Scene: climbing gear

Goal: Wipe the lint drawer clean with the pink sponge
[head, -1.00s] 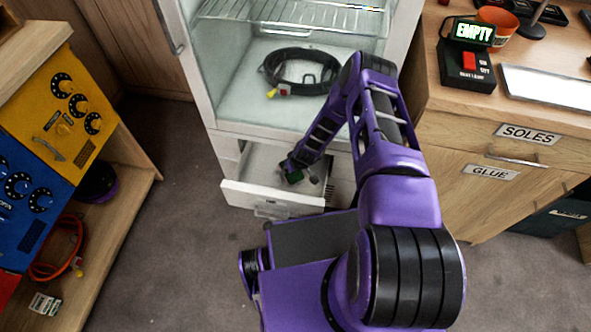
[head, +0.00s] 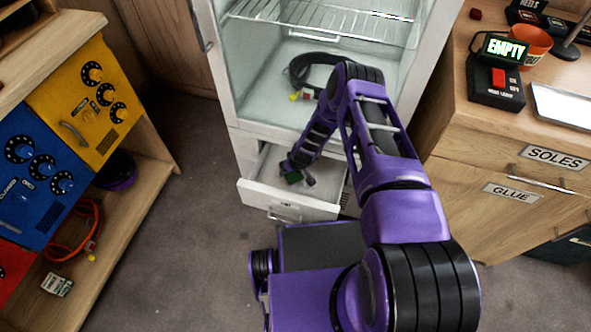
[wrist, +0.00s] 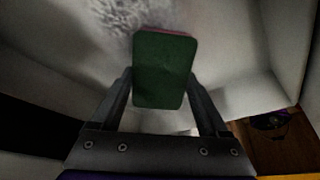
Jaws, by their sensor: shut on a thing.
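The white lint drawer (head: 290,204) is pulled open at the bottom of the white cabinet. My gripper (head: 298,177) reaches down into it. In the wrist view my gripper (wrist: 165,85) is shut on the sponge (wrist: 165,70), with one finger on each side. The sponge's dark green face is toward the camera, and a thin pink edge shows at its top. A grey fuzzy patch of lint (wrist: 120,14) lies on the pale surface just beyond the sponge. Whether the sponge touches the drawer floor cannot be told.
The white cabinet (head: 236,100) stands open above the drawer, with a coiled black cable (head: 300,72) inside. A wooden desk (head: 480,140) is close on the right. A shelf unit with yellow and blue panels (head: 90,95) stands left. Carpet (head: 205,200) between is clear.

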